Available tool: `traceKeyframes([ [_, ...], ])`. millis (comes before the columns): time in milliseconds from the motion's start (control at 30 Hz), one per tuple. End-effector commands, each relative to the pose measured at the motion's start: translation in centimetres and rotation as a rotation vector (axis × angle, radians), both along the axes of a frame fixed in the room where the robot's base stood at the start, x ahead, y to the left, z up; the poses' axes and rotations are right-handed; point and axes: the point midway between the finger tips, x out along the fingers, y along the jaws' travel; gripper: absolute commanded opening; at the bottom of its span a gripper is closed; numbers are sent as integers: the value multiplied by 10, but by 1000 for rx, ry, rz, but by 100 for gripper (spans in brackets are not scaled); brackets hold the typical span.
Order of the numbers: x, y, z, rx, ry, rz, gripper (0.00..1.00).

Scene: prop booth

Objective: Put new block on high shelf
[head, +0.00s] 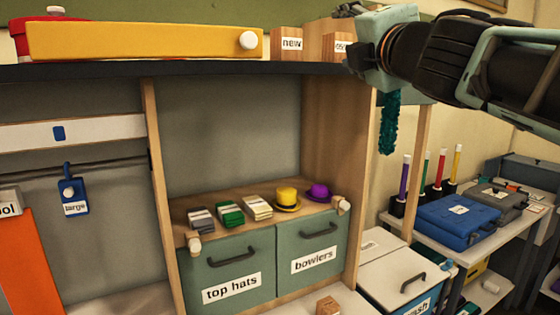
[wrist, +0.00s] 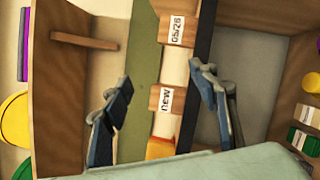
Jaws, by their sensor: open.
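A wooden block labelled "new" (head: 287,43) stands on the high dark-edged shelf (head: 190,71). It also shows in the wrist view as the new block (wrist: 166,99), between my two spread fingers, with nothing clasped. A second wooden block (head: 328,45) stands to its right, partly hidden by my gripper in the head view. In the wrist view this dated block (wrist: 177,28) reads "05/26". My gripper (wrist: 160,78) is open and empty. In the head view its dark fingers (head: 352,10) are at the shelf's right end, partly hidden by the wrist.
A long yellow box (head: 145,41) lies left of the new block on the shelf. Below, hats and small stacks sit above drawers labelled "top hats" (head: 231,288) and "bowlers" (head: 315,260). A small wooden block (head: 328,306) is at the bottom edge. Teal fringe (head: 389,122) hangs below my arm.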

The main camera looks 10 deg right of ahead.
Motion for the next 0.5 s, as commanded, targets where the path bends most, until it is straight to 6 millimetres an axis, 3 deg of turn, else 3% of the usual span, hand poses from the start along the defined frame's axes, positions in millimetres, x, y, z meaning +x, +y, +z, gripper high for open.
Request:
traceKeyframes([
  [133, -11, -22, -73, 425, 110, -99, 54],
  [267, -31, -27, -156, 786, 235, -212, 54],
  [367, -55, -20, -228, 1047, 349, -321, 54],
  [500, -103, 8, -328, 1381, 520, -504, 54],
])
